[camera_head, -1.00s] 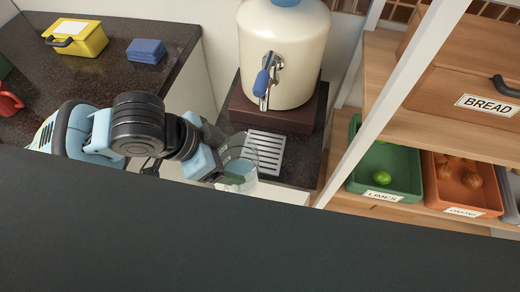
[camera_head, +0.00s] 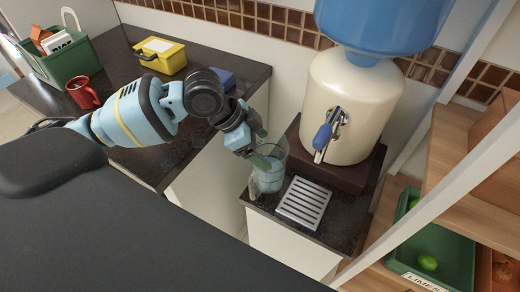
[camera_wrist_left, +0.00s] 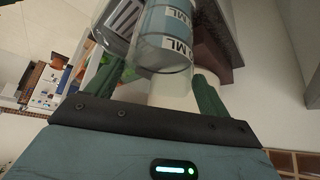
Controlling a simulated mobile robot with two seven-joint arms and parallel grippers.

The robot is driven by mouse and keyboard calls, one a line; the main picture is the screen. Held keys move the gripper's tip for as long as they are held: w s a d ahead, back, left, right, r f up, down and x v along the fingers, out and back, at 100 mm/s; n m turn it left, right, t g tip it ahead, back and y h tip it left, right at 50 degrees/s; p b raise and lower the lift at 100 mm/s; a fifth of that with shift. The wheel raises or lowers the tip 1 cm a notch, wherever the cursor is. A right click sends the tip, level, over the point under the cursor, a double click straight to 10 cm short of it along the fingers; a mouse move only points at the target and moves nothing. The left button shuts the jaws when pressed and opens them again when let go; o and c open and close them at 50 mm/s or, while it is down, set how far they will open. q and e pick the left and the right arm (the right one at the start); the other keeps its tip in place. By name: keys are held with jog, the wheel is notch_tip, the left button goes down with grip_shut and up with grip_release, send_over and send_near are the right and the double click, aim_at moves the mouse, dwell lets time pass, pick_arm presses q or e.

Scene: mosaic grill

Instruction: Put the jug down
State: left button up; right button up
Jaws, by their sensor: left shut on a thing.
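A clear jug (camera_head: 269,178) with pale blue liquid in it is upright at the left of the metal drip tray (camera_head: 303,203), over the dark stand top (camera_head: 330,228). I cannot tell whether its base touches the stand. My left gripper (camera_head: 262,150) is shut on the jug from the upper left. In the left wrist view the jug (camera_wrist_left: 166,50), with white "ML" labels, sits between the green fingers of my left gripper (camera_wrist_left: 160,90). My right gripper is not in view.
A cream water dispenser (camera_head: 355,100) with a blue-handled tap (camera_head: 325,135) stands behind the drip tray. A white post (camera_head: 430,160) and shelves with a green lime bin (camera_head: 445,255) are at right. A red mug (camera_head: 83,93) and yellow box (camera_head: 160,55) are on the left counter.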

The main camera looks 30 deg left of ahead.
aim_at(260, 151)
pick_arm(q)
jog(key=shift+w+a+r, duration=0.1)
jog(key=shift+w+a, duration=0.05)
jog(key=shift+w, duration=0.15)
jog(key=shift+w+a, duration=0.15)
jog(key=shift+w, duration=0.05)
jog(key=shift+f, duration=1.8)
jog(key=o, duration=2)
jog(key=shift+f, duration=0.2)
jog(key=v, duration=1.2)
jog(key=shift+r+p, duration=0.15)
jog(key=shift+p, duration=0.2)
jog(key=shift+c, duration=0.3)
